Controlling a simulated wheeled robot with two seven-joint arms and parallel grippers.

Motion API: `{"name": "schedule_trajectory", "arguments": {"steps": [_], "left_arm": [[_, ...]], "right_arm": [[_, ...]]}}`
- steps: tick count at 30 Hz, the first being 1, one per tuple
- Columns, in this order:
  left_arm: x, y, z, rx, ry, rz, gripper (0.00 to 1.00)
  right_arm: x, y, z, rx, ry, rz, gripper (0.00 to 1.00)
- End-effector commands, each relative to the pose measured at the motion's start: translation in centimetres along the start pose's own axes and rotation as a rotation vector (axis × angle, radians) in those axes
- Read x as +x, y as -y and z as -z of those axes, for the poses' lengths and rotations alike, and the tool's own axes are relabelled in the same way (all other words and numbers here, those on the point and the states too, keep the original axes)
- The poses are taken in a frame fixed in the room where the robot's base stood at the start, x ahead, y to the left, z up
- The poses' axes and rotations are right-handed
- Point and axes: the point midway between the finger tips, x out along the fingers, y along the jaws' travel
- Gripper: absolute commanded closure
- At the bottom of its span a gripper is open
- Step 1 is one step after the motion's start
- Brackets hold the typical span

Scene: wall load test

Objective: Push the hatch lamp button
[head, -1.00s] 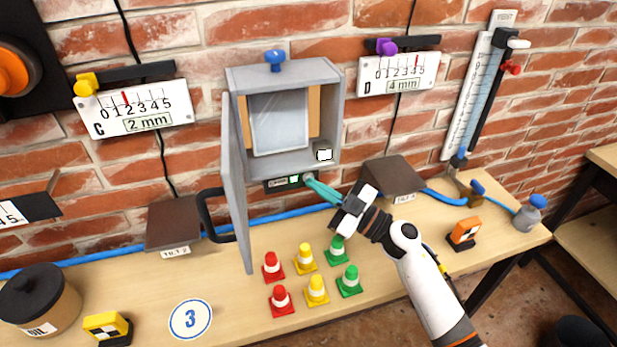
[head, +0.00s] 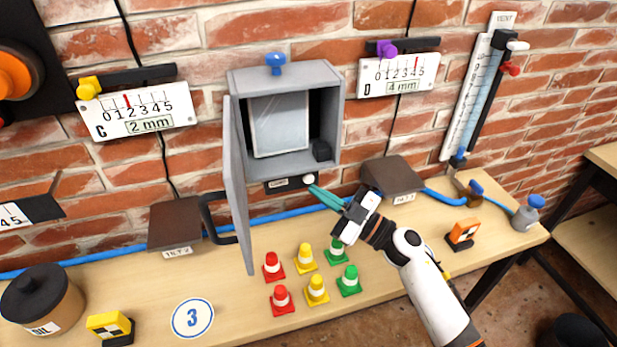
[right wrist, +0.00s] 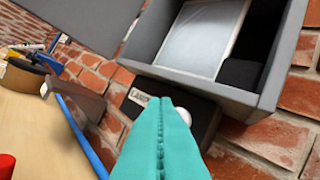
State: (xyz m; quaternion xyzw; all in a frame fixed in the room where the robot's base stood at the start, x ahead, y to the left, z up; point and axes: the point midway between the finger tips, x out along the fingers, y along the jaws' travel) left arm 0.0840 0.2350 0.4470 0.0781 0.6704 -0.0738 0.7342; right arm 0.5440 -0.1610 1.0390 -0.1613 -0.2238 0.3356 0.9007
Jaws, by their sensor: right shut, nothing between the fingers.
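A grey wall cabinet with its hatch door (head: 236,190) swung open holds a pane (head: 280,125) and a small dark lamp block (head: 322,151) in its lower right corner. Under the cabinet is a black labelled strip (head: 280,183) with a round white button (head: 309,178) at its right end. The button also shows in the right wrist view (right wrist: 185,115), partly behind my fingers. My right gripper (head: 314,190) is shut and empty, its teal fingertips just below the button; I cannot tell whether they touch. The lamp block looks unlit. My left gripper is not in view.
Several red, yellow and green cones (head: 317,290) stand on the bench below. A brown sloped block (head: 392,177) is right of the cabinet, near my right gripper. A blue hose (head: 270,216) runs along the wall. The open door stands to the left.

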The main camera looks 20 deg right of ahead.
Motion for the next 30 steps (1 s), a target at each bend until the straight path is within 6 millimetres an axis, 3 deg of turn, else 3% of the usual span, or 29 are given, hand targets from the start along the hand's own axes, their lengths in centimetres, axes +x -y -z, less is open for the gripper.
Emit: {"name": "schedule_trajectory", "arguments": {"steps": [15,30], "left_arm": [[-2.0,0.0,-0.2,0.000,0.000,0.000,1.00],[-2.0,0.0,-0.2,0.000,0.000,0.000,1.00]], "right_arm": [[-3.5,-2.5,-2.6,0.001,-0.001,-0.001,1.00],[-3.9,-2.1,-2.8,0.002,-0.019,0.061,1.00]]}}
